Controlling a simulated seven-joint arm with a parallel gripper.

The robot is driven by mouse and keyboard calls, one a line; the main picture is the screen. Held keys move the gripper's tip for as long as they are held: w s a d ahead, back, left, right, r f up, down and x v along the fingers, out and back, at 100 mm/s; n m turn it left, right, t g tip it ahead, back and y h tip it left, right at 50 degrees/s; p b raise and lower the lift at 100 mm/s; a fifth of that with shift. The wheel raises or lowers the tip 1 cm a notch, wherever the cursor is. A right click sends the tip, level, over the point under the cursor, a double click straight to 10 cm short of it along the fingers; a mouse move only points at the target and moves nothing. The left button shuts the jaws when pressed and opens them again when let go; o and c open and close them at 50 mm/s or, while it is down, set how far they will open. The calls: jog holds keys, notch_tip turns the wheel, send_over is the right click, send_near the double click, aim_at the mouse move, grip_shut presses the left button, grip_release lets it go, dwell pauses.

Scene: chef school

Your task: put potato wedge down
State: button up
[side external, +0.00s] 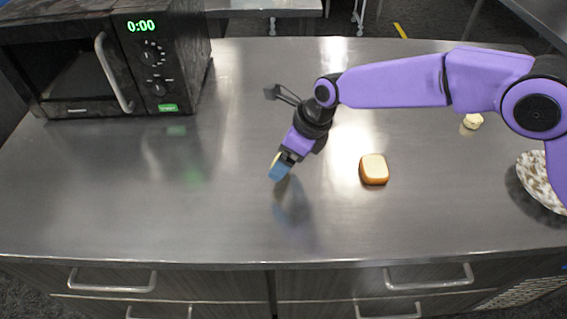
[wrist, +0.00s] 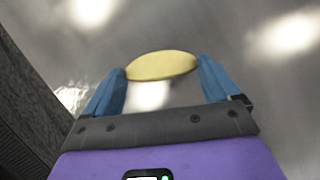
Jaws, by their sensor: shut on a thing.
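The potato wedge (wrist: 162,65) is a pale yellow, pointed oval piece. It is held across between the two blue fingertips of my gripper (wrist: 161,80) in the wrist view. In the side external view my gripper (side external: 279,168) points down over the middle of the steel counter, shut on the wedge. Only a small yellow edge of the wedge (side external: 275,160) shows there, the rest being hidden by the finger. A blurred reflection lies on the counter below the gripper, and the wedge looks a little above the surface.
The steel counter (side external: 110,215) is clear around the gripper. A piece of bread (side external: 373,168) lies to the right. A small pale item (side external: 473,121) and a patterned plate (side external: 534,178) are farther right. A black microwave (side external: 110,60) stands at the back left.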

jog(key=shift+w+a+f, duration=0.25)
jog(key=shift+a+f, duration=0.05)
jog(key=shift+f, duration=1.8)
jog(key=shift+f, duration=0.15)
jog(key=o, duration=0.8)
jog(key=shift+o, duration=0.2)
jog(key=v, duration=1.2)
